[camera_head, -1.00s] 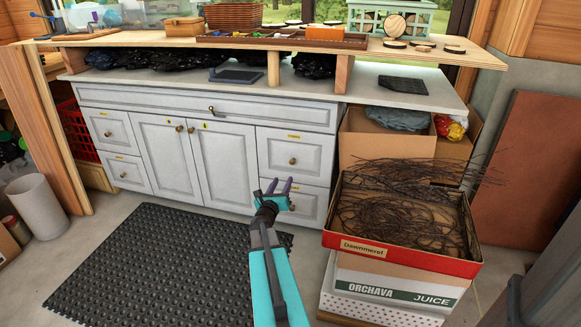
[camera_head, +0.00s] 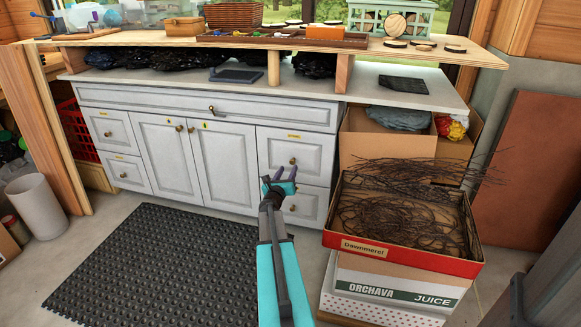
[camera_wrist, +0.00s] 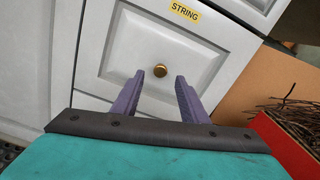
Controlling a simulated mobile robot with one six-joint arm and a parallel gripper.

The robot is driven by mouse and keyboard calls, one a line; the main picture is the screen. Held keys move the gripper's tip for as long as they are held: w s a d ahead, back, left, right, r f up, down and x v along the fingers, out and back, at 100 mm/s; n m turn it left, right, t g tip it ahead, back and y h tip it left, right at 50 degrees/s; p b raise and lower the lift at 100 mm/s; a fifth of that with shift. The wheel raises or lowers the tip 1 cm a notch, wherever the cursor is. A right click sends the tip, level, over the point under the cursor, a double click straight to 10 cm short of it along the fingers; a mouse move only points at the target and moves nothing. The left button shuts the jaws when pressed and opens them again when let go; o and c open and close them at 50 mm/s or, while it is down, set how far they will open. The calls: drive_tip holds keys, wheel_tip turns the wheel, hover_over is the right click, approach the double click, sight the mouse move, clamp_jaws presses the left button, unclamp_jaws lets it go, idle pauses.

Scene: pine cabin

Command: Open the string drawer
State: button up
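The string drawer (camera_head: 275,147) looks to be the upper small drawer on the right of the white cabinet, and it is shut. Its yellow STRING label (camera_wrist: 185,12) reads clearly in the wrist view. Its round brass knob (camera_head: 292,160) sits at the middle of the front. My gripper (camera_head: 281,178) has purple fingers and is in front of this right-hand stack. In the wrist view my gripper (camera_wrist: 167,80) is open and empty, with the knob (camera_wrist: 160,70) showing between and beyond the fingertips. I cannot tell exactly how far they are from it.
A red-rimmed box of twigs (camera_head: 350,246) stands on a juice carton (camera_head: 395,290) close to my gripper's right. A cardboard box (camera_head: 375,150) stands behind it. A black mat (camera_head: 150,265) covers floor at the left. The lower drawer (camera_head: 312,205) is shut.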

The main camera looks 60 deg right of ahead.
sight(292, 162)
drive_tip(key=shift+x, duration=2.5)
clamp_jaws()
